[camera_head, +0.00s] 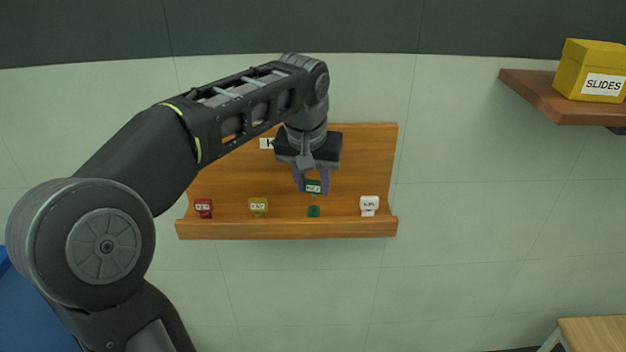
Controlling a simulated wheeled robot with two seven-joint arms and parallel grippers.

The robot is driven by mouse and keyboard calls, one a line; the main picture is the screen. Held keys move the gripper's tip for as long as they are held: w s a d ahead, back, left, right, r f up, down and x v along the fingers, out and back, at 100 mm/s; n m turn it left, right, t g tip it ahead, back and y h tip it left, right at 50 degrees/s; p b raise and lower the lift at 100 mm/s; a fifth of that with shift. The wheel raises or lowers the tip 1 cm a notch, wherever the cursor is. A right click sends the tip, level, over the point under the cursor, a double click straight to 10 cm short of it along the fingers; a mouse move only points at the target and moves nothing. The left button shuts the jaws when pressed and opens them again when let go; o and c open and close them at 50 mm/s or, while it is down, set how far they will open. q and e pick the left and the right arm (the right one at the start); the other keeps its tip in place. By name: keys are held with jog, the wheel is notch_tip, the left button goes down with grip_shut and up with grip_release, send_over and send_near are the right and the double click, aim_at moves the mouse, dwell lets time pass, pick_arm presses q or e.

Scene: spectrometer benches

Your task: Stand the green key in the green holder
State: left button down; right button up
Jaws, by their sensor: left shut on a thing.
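My left gripper (311,190) comes in from the left and reaches down in front of the wooden key board. It is shut on the green key (313,187), whose dark green head with a small white label shows between the fingers. The key's thin shank points down from the head. The green holder (314,211) is on the board's ledge directly below the key in the picture. I cannot tell whether the shank's tip touches the holder. My right gripper is not in view.
The wooden board (370,152) is on a pale tiled wall. A red key (203,207), a yellow key (258,206) and a white key (369,205) stand along its ledge. A yellow SLIDES box (590,62) sits on a shelf (528,90) at upper right.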

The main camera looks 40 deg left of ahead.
aim_at(313, 213)
pick_arm(q)
jog(key=shift+f+b, duration=0.85)
jog(key=shift+f, duration=0.65)
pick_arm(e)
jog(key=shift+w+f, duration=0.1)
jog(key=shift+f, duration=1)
pick_arm(q)
jog(key=shift+f+b, duration=0.4)
jog(key=shift+f, duration=0.25)
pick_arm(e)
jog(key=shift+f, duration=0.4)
pick_arm(q)
jog(key=c, duration=1.3)
grip_release()
jog(key=shift+o, duration=0.2)
jog(key=shift+r, duration=0.1)
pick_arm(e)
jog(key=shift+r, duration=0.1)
pick_arm(q)
jog(key=shift+p+v, duration=1.25)
jog(key=shift+v, duration=0.5)
jog(key=p+v, duration=0.4)
jog(key=v, duration=0.3)
jog(key=shift+s+r+p, duration=0.15)
jog(key=shift+r+p, duration=0.05)
jog(key=shift+p, duration=0.15)
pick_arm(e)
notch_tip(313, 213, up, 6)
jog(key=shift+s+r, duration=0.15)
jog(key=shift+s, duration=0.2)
